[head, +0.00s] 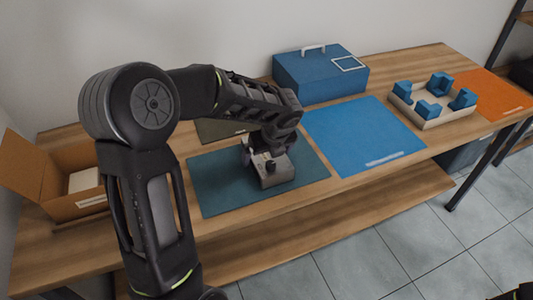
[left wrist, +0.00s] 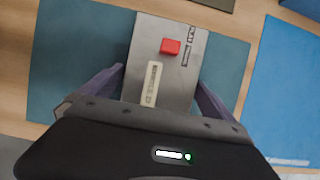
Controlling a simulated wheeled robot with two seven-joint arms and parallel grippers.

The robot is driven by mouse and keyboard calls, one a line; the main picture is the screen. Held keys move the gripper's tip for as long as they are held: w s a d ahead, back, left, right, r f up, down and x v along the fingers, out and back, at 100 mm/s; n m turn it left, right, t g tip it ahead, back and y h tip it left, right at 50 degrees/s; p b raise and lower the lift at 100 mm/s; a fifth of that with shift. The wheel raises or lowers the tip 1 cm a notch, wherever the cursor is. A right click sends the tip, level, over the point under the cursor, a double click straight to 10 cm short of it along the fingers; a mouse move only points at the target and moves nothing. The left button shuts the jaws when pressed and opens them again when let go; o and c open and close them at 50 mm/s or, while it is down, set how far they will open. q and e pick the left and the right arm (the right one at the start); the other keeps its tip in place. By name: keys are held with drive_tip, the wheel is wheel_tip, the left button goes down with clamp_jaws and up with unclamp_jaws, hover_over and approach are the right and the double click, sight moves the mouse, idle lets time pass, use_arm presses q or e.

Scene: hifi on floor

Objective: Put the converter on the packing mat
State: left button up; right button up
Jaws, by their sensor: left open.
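The converter looks to be the grey box (head: 275,175) on the dark teal mat (head: 215,190) in the head view. In the left wrist view it is a flat grey box (left wrist: 190,60) with a red button and a pale label strip. My left gripper (head: 262,160) is over the converter and hides part of it. In the left wrist view my left gripper (left wrist: 160,77) is open, with one finger on each side of the box. I cannot tell whether the fingers touch it. I cannot read which mat is the packing mat; a bright blue mat (head: 362,133) lies to the right. My right gripper is not in view.
A blue case (head: 320,78) with a handle stands at the back. A tray (head: 435,115) with blue corner blocks and an orange mat (head: 490,92) are at the right. An open cardboard box (head: 70,205) is at the left. The bright blue mat is bare.

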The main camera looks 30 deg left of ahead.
use_arm(q)
drive_tip(key=v, duration=1.2)
drive_tip(key=shift+d+f, duration=0.1)
idle(1.0)
